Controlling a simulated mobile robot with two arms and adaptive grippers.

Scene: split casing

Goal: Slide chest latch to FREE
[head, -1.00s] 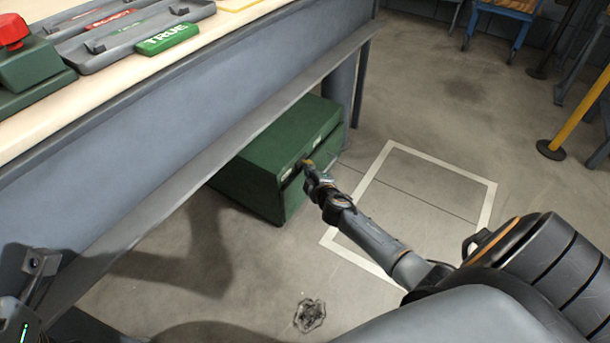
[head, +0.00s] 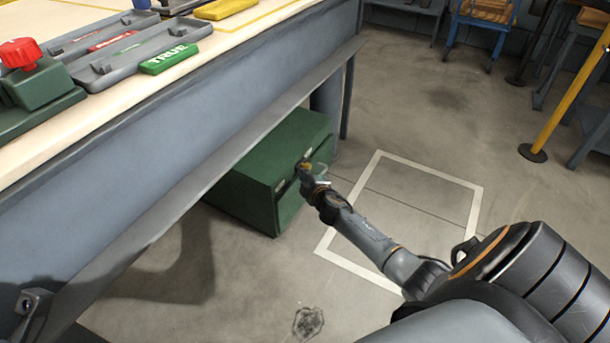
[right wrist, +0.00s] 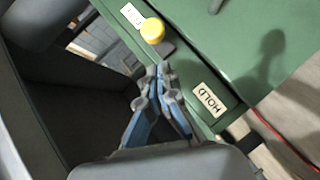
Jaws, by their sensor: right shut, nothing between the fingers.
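The green chest (head: 262,160) stands on the floor under the bench. In the right wrist view its green top (right wrist: 225,45) and front edge show. A yellow latch knob (right wrist: 152,30) sits on that edge, close to a pale label (right wrist: 131,14) whose word I cannot read. The HOLD label (right wrist: 208,98) is at the other end, apart from the knob. My right gripper (right wrist: 158,78) is shut and empty, just beside the knob on its HOLD side; contact is unclear. In the head view my right gripper (head: 305,172) is at the chest's front edge. My left gripper's fingers are out of view.
The bench (head: 200,120) overhangs the chest. On it are grey trays (head: 125,65), a green TRUE block (head: 169,59) and a red-knobbed green device (head: 35,85). A white floor outline (head: 425,170) lies right of the chest. A yellow post (head: 570,95) stands farther right.

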